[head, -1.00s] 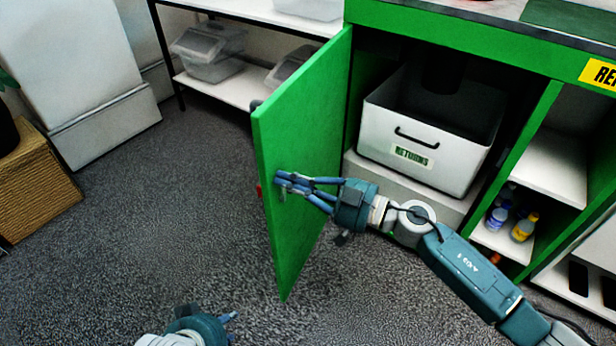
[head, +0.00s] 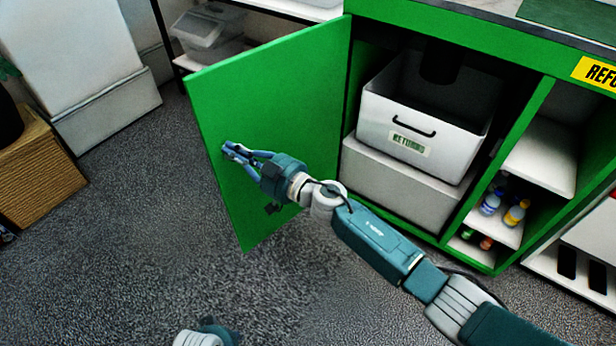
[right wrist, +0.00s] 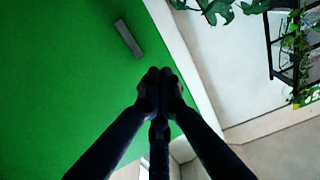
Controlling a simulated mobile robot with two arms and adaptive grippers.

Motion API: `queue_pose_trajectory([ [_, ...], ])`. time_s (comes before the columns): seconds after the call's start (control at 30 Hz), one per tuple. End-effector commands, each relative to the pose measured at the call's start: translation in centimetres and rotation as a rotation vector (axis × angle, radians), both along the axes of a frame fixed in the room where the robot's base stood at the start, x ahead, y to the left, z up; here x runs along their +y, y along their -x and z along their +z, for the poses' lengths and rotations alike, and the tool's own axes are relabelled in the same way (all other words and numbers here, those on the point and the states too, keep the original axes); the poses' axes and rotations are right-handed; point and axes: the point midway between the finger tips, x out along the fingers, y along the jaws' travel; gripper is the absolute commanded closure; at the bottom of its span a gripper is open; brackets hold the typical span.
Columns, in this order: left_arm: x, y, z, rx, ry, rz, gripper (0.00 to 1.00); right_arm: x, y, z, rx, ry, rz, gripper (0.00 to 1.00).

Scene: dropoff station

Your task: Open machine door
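The green machine door (head: 285,90) stands wide open on the left of the green cabinet, hinged at the cabinet's left edge. It also fills the left of the right wrist view (right wrist: 60,70). My right gripper (head: 230,150) is at the door's inner face, near its free edge. In the right wrist view its fingertips (right wrist: 160,76) are together with nothing seen between them; whether they touch the door is unclear. A grey bar (right wrist: 129,39) shows on the green surface beyond them. My left gripper (head: 218,332) is only partly in view at the bottom edge, its fingers unclear.
Inside the cabinet, a white returns bin (head: 425,130) sits on a pale box (head: 400,185). Side shelves (head: 545,160) hold several small bottles. A wicker box (head: 35,170) and a white cabinet (head: 90,60) stand at left. The grey floor (head: 140,240) before the door is clear.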

Motion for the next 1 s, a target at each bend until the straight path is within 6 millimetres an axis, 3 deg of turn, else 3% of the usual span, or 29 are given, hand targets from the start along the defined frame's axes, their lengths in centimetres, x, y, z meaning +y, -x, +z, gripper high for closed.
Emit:
queue_pose_trajectory([
  [0.37, 0.0, 0.0, 0.0, 0.001, 0.0, 0.0, 0.66, -0.5, 0.2, -0.1, 0.001, 0.001, -0.001, 1.0],
  [0.8, 0.0, 0.0, 0.0, 0.0, 0.0, 0.0, 0.66, -7.3, 5.0, -0.1, 0.002, 0.002, 0.0, 1.0],
  [1.0, 0.0, 0.0, 0.0, 0.0, 0.0, 0.0, 0.66, -9.4, 6.5, -0.1, 0.001, 0.001, 0.0, 1.0],
])
